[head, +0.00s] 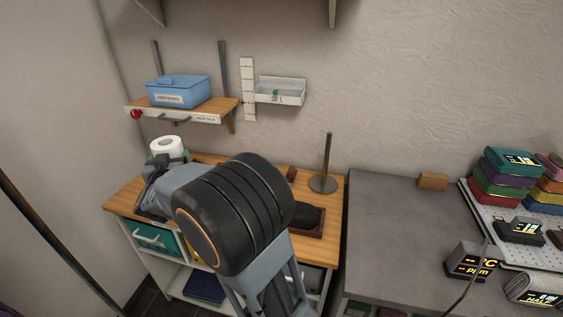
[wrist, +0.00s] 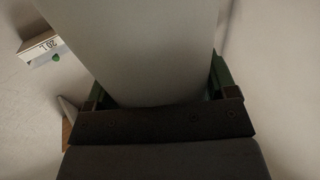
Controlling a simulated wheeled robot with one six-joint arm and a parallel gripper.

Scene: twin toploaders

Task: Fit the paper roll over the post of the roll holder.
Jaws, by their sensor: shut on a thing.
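The white paper roll (head: 167,146) is upright at the left end of the wooden counter in the head view, with its top hole showing. In the wrist view the paper roll (wrist: 150,45) fills the middle, between the two green fingers. My gripper (head: 165,158) is shut on the paper roll; its fingers also show in the wrist view (wrist: 155,92). The roll holder (head: 326,165) has a thin upright post on a round base at the right back of the counter. It stands apart from the roll. The roll's lower end is hidden by my gripper.
A wall shelf (head: 190,115) with a blue box (head: 178,91) is above the roll. A white wall tray (head: 281,91) hangs to its right. A dark tray (head: 305,220) lies in front of the holder. A grey counter (head: 390,207) adjoins on the right.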

